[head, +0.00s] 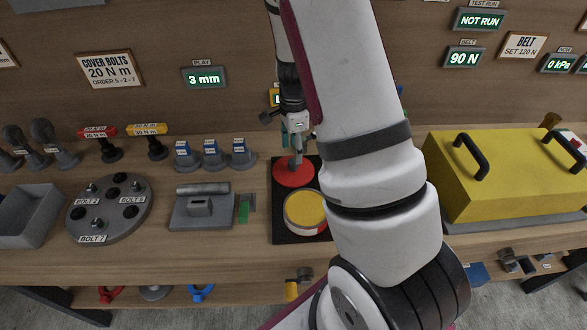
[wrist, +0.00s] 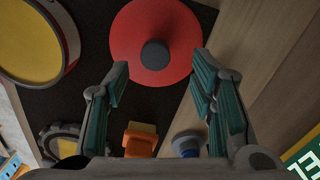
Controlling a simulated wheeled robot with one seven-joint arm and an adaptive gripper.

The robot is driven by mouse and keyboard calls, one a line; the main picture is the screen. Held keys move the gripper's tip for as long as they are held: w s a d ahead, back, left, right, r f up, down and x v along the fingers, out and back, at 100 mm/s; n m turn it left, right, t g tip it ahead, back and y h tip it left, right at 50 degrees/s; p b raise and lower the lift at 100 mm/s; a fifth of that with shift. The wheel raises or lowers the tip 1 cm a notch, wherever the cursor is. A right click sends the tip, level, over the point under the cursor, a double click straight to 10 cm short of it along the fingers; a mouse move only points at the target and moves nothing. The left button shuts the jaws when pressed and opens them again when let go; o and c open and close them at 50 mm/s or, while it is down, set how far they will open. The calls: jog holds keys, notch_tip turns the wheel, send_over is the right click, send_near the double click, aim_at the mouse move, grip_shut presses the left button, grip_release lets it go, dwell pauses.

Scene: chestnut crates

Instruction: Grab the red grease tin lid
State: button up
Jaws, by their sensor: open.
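The red grease tin lid (head: 291,175) lies on a black mat (head: 284,238) at the middle of the bench. It is a round disc with a dark knob, and in the wrist view the lid (wrist: 180,30) fills the top middle. My gripper (head: 297,148) is above the lid, pointing down. In the wrist view my gripper (wrist: 160,64) is open and empty, its fingertips spread either side of the knob (wrist: 155,54). I cannot tell how far the tips are above the lid. The open tin with yellow grease (head: 305,210) stands beside it, nearer the bench's front.
Left of the mat are a grey fixture (head: 202,213), a round bolt plate (head: 108,210) and blue-topped pegs (head: 212,156). A yellow cover (head: 505,180) with black handles stands right. In the wrist view an orange item (wrist: 140,138) sits on the mat near the gripper's base.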

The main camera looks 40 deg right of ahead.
aim_at(292, 161)
jog(key=f, duration=0.2)
jog(key=f+p, duration=0.1)
jog(key=f, duration=0.1)
jog(key=shift+s+a, duration=0.2)
jog(key=shift+a, duration=0.2)
jog(key=shift+f, duration=0.6)
jog(key=shift+w, duration=0.1)
grip_shut()
